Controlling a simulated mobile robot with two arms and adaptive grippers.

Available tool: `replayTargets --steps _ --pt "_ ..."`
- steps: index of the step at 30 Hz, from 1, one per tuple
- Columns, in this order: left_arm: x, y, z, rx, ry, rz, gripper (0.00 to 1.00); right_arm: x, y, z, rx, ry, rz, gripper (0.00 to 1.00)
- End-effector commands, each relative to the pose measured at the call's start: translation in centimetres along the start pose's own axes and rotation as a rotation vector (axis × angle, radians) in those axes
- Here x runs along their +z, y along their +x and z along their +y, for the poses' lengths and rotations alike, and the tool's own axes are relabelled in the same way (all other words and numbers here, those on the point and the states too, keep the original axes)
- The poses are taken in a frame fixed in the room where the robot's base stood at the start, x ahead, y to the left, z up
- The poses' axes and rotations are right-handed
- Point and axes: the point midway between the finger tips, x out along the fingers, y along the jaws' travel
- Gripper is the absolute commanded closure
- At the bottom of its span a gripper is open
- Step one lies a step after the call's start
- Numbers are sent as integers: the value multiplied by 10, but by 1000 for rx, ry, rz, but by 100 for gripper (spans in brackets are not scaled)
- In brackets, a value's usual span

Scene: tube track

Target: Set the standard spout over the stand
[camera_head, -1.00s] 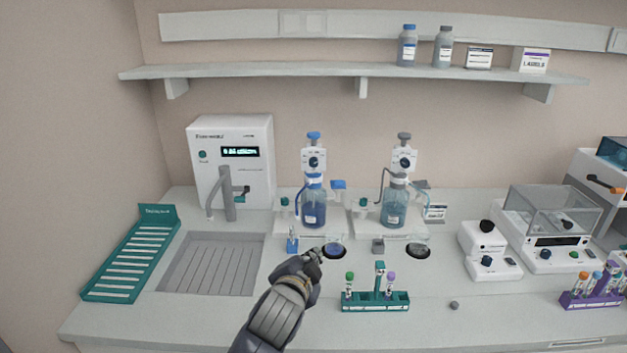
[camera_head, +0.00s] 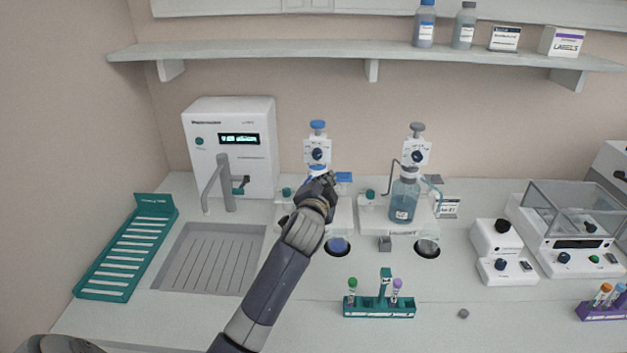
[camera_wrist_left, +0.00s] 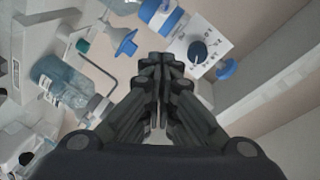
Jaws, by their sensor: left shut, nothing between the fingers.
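The dispenser with blue fittings (camera_head: 317,152) stands at the back, its knob face showing; its bottle and spout are hidden behind my left gripper (camera_head: 327,181). That gripper is shut and empty, in front of the dispenser at bottle-neck height. I cannot tell whether it touches. In the left wrist view the shut fingers (camera_wrist_left: 163,65) lie close to the dispenser's knob face (camera_wrist_left: 203,52) and a blue funnel-like part (camera_wrist_left: 121,46). A grey-capped dispenser (camera_head: 415,152) with a pale blue bottle (camera_head: 403,202) stands to the right. I cannot tell which part is the stand.
A dark round holder with blue contents (camera_head: 338,246) and a second holder (camera_head: 427,249) are in the bench front of the dispensers. A green tube rack (camera_head: 380,308) is nearer. The sink (camera_head: 209,262) lies left; the shelf (camera_head: 300,52) hangs above.

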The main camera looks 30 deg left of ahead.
Motion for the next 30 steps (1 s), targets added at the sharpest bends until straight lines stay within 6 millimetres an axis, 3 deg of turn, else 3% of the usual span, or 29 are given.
replayTargets --steps 3,7,12,20,30 --pt "5 15 -2 2 1 -4 100 -30 -9 -4 -5 4 45 60" --pt "24 18 -1 3 0 -3 100 -40 -16 -11 -13 9 58 60" --pt "36 21 -1 0 0 0 100 -31 -19 -13 -15 9 42 60" --pt "39 22 0 1 -1 0 100 -6 -19 -12 -15 6 6 60" --pt "53 21 -12 1 2 -2 100 -18 -33 -4 -5 3 23 60"
